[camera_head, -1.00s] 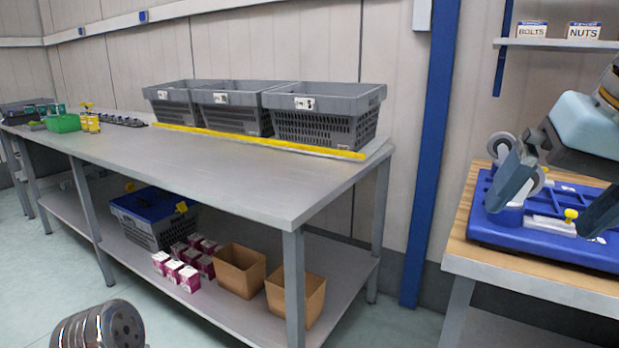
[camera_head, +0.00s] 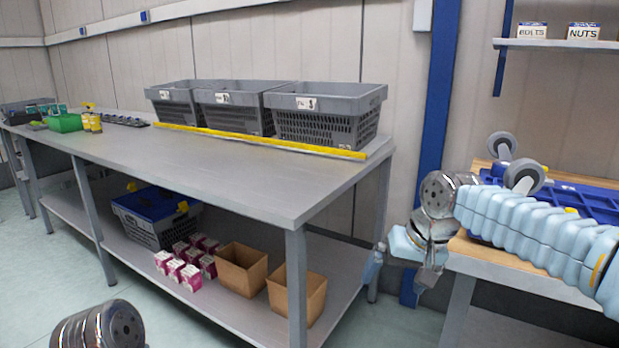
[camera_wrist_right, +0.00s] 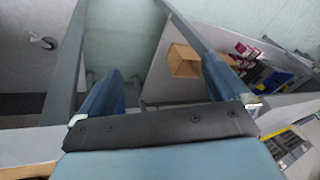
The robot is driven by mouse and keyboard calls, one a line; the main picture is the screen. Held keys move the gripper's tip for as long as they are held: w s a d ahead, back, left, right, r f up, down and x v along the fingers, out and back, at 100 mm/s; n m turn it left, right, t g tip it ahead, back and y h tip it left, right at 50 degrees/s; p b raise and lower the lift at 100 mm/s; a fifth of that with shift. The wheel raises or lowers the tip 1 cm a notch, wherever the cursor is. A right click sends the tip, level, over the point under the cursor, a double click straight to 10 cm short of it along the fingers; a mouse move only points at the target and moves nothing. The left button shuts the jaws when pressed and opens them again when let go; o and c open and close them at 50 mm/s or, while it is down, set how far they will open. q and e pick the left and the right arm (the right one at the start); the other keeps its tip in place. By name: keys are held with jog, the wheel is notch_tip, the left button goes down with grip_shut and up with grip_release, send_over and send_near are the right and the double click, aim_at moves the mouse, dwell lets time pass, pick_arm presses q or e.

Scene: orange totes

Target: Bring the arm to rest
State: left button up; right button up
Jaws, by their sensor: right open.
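My right arm (camera_head: 540,235) comes in from the right over the wooden-topped bench, with pale blue ribbed links and a shiny metal joint. My right gripper (camera_head: 400,268) hangs at its end, in the gap between the two benches. In the right wrist view the two blue fingers of the right gripper (camera_wrist_right: 160,90) stand well apart with nothing between them. My left gripper is not in view; only a metal part of mine shows at the bottom left of the head view.
Grey crates (camera_head: 322,115) stand behind a yellow strip on the long grey table (camera_head: 230,170). Its lower shelf holds cardboard boxes (camera_head: 240,270), pink-and-white cartons and a blue-lidded crate. A blue caster plate (camera_head: 590,200) lies on the right bench (camera_head: 500,255). A blue post (camera_head: 432,130) stands behind the gap.

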jog(key=s+a+f+g+y, duration=0.1)
jog(key=a+f, duration=0.2)
jog(key=f, duration=1.2)
jog(key=s+a+f+g+y, duration=0.1)
jog(key=s+a+f, duration=0.1)
jog(key=f, duration=1.3)
jog(key=s+f+m, duration=0.1)
jog(key=s+f, duration=1.6)
jog(key=s, duration=0.1)
jog(key=shift+a+f+g, duration=0.2)
jog(key=shift+g, duration=0.1)
